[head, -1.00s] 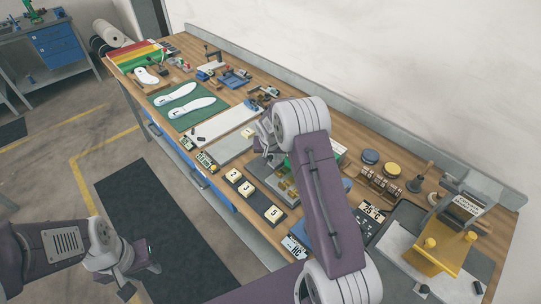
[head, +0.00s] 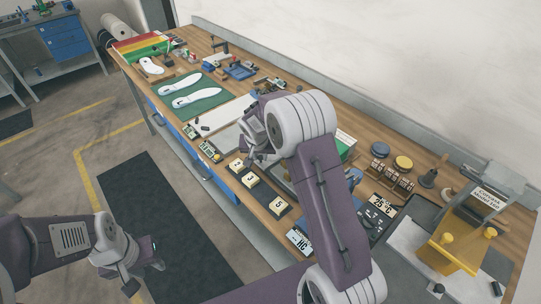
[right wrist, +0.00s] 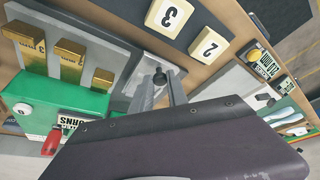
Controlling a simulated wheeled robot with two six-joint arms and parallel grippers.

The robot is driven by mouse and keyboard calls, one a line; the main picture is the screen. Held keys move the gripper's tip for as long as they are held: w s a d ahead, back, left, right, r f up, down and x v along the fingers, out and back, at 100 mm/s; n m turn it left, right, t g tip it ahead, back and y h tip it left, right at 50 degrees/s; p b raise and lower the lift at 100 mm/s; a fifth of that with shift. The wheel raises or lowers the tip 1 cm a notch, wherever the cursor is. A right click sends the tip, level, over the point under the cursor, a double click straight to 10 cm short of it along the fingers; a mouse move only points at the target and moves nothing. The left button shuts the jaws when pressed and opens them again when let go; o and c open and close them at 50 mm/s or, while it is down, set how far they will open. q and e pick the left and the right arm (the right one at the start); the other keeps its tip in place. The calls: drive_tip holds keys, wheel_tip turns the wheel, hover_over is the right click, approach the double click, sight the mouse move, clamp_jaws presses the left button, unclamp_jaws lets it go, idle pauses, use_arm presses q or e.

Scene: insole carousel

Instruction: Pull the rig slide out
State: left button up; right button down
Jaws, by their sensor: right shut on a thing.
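In the right wrist view, a black knob (right wrist: 160,78) stands on a grey plate, which I take for the rig slide (right wrist: 142,68). My right gripper (right wrist: 160,86) is shut on this knob, one finger on each side. The green rig body (right wrist: 72,108) with gold step blocks (right wrist: 68,60) lies to the left of the plate. In the head view, my right gripper (head: 257,156) is over the bench, beside the numbered blocks; my arm hides most of the rig and slide. My left gripper (head: 142,277) hangs over the floor at lower left; its fingers are too small to read.
Cream numbered blocks (head: 250,180) sit on a dark strip along the bench's front edge. White insoles lie on a green mat (head: 205,101) farther back. A yellow press (head: 453,247) stands at the right. The floor mat (head: 165,215) before the bench is clear.

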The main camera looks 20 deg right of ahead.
drive_tip(key=shift+a, duration=0.25)
drive_tip(key=shift+r, duration=0.1)
drive_tip(key=c, duration=1.3)
unclamp_jaws()
drive_tip(key=shift+s, duration=0.1)
drive_tip(key=v, duration=0.9)
